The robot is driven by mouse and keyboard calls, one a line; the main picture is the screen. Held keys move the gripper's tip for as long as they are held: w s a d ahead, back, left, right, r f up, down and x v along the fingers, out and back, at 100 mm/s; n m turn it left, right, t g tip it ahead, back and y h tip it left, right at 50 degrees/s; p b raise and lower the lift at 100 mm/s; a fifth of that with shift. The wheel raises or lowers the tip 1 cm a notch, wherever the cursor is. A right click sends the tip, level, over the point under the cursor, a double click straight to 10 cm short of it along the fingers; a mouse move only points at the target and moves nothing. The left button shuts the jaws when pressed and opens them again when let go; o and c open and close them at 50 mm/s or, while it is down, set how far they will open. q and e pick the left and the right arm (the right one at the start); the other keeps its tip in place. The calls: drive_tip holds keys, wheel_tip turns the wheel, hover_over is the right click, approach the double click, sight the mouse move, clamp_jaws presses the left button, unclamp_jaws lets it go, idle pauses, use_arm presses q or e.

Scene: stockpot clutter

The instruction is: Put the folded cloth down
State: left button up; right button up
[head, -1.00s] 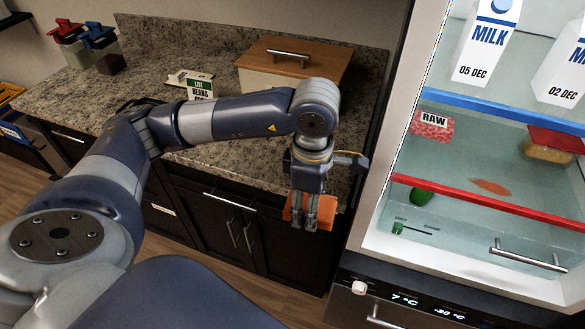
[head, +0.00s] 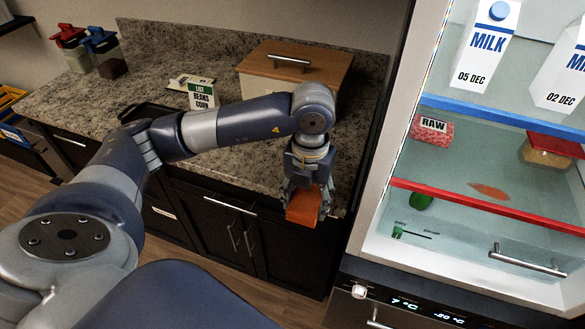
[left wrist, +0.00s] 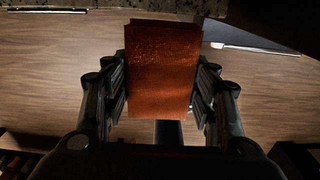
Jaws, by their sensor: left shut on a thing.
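The folded cloth (head: 303,209) is orange and hangs in my left gripper (head: 306,200), in front of the counter's front edge near the fridge. In the left wrist view the cloth (left wrist: 163,70) stands between the two fingers of my left gripper (left wrist: 165,95), which are shut on it. Wooden floor shows beyond it there, so the cloth is held in the air. My right gripper is in no view.
The granite counter (head: 190,62) carries a lidded wooden box (head: 293,70), a list card (head: 202,96), a dark tray (head: 140,110) and jars with red (head: 70,38) and blue (head: 100,42) lids. The open fridge (head: 480,190) with milk cartons stands at the right.

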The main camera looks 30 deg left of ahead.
use_arm(q)
drive_tip(key=w+a+p, duration=0.1)
drive_tip(key=w+a, duration=0.2)
drive_tip(key=w+a+p, duration=0.1)
drive_tip(key=w+a, duration=0.2)
drive_tip(key=w+a+f+p, duration=0.1)
drive_tip(key=w+a+p, duration=0.1)
drive_tip(key=w+a, duration=0.1)
drive_tip(key=shift+a, duration=0.35)
drive_tip(key=shift+w+a+f, duration=0.15)
drive_tip(key=shift+w+a, duration=0.25)
drive_tip(key=shift+w, duration=0.05)
wheel_tip(320, 180, down, 3)
drive_tip(key=shift+r+p, duration=0.1)
drive_tip(key=shift+p, duration=1.1)
drive_tip(key=shift+f, duration=0.4)
drive_tip(key=shift+f, duration=0.15)
drive_tip(key=o, duration=0.9)
drive_tip(key=shift+o, duration=0.2)
